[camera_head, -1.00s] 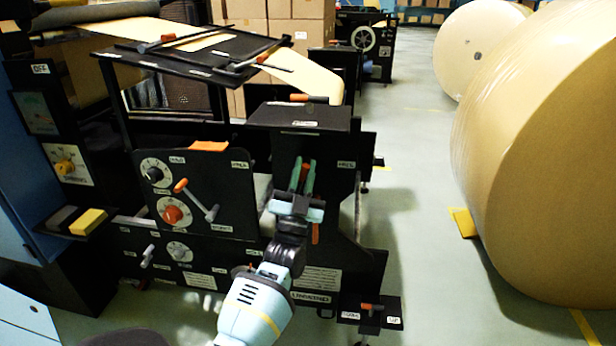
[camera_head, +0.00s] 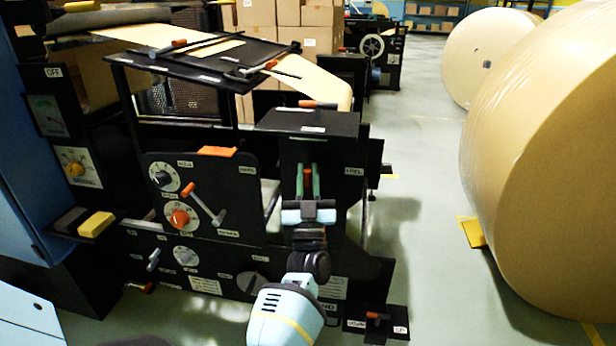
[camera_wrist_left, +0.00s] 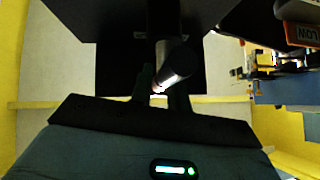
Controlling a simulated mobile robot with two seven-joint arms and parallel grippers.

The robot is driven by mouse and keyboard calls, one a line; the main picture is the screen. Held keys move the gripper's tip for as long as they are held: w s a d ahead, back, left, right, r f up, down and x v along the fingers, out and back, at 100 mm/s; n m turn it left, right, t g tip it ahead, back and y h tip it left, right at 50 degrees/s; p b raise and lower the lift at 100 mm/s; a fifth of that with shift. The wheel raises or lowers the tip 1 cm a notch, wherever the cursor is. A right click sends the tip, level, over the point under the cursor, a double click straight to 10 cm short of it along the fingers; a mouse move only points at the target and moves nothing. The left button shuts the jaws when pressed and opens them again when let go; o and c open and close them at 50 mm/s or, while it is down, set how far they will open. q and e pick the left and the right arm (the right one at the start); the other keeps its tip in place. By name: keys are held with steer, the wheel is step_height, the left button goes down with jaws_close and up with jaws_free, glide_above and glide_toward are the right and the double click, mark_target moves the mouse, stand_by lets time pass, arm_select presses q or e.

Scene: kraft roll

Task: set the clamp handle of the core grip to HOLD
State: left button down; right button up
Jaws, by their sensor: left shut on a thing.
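My left gripper (camera_head: 309,182) is in front of the dark upright block of the machine in the head view, fingers pointing away from me. It is shut on a slim orange-ended handle (camera_head: 308,178), which I take to be the clamp handle. In the left wrist view a dark round rod (camera_wrist_left: 174,65) lies between the fingers of the gripper (camera_wrist_left: 160,92). The small white label (camera_head: 353,170) right of the block is too blurred to read, so I cannot tell the handle's setting. The gripper hides the handle's lower part. My right gripper is not in view.
Left of my gripper is a panel with dials (camera_head: 180,217) and another orange-tipped lever (camera_head: 205,203). A black shelf (camera_head: 308,122) with an orange-tipped handle juts out above. Large kraft rolls (camera_head: 545,160) stand at the right, with open floor (camera_head: 420,250) between.

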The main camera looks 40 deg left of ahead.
arm_select(q)
steer(key=c, duration=1.5)
jaws_free()
steer(key=shift+o, duration=0.8)
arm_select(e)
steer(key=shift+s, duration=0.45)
arm_select(q)
steer(key=v, duration=0.7)
steer(key=shift+s+d+f, duration=0.25)
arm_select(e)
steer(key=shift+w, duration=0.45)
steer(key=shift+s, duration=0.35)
